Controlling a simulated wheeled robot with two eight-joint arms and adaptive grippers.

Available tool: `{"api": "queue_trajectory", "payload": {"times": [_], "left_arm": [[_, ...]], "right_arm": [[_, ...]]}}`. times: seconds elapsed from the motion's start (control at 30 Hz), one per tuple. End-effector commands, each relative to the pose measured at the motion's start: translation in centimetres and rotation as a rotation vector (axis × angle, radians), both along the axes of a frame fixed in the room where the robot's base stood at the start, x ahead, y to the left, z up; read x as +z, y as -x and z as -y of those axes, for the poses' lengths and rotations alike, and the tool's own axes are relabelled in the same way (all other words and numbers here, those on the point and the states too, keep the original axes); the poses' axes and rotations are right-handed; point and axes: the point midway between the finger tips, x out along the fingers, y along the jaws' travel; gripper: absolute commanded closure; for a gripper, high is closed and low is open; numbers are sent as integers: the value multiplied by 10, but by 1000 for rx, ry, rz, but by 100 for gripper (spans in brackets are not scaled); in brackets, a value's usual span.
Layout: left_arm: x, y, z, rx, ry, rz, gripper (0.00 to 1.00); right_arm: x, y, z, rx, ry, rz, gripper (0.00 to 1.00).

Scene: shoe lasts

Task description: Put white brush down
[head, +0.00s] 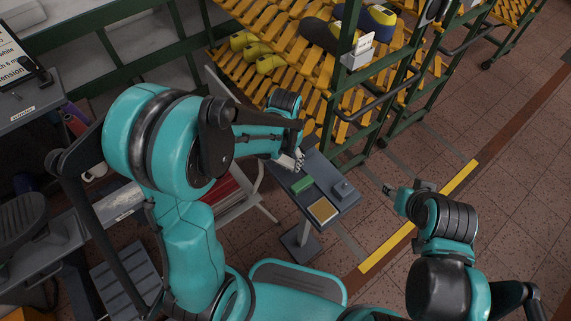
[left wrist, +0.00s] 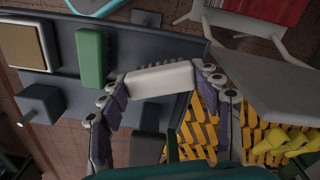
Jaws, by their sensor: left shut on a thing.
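The white brush (left wrist: 158,80) is a pale oblong block, held between the fingers of my left gripper (left wrist: 160,84) in the left wrist view. In the head view my left gripper (head: 297,160) is over the far left part of a small grey stand (head: 324,172). In the wrist view the brush overlaps the grey top (left wrist: 150,52); I cannot tell whether it touches it. My right gripper (head: 396,193) is to the right of the stand, apart from it, and its fingers are too small to read.
On the stand are a green block (head: 301,185), a tan pad (head: 322,210) and a dark grey block with a knob (head: 343,189). A green-framed rack with yellow slats (head: 285,45) stands behind. A chair with a red seat (head: 228,185) is to the left.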

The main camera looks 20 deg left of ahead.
Motion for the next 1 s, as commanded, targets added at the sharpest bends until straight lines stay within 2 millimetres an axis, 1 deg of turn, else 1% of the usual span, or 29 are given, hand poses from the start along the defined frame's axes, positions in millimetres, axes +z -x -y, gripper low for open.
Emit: {"api": "queue_trajectory", "payload": {"times": [0.03,0.13,0.37,0.5,0.53,0.6,0.9,1.0], "left_arm": [[-13,0,0,0,0,0,65],[-24,0,0,0,0,0,65],[-22,0,0,0,0,0,65],[-27,0,0,1,0,0,65],[-26,0,0,1,0,0,31],[-26,0,0,1,0,0,16],[-25,0,0,1,0,0,16],[-19,0,0,1,0,0,16]], "right_arm": [[-8,0,0,0,0,0,55],[-13,0,0,0,0,0,55],[-11,0,0,0,0,0,55],[-16,0,0,0,0,0,55],[-15,0,0,0,0,0,55],[-14,0,0,0,0,0,55],[-14,0,0,0,0,0,55],[-9,0,0,0,0,0,55]]}}
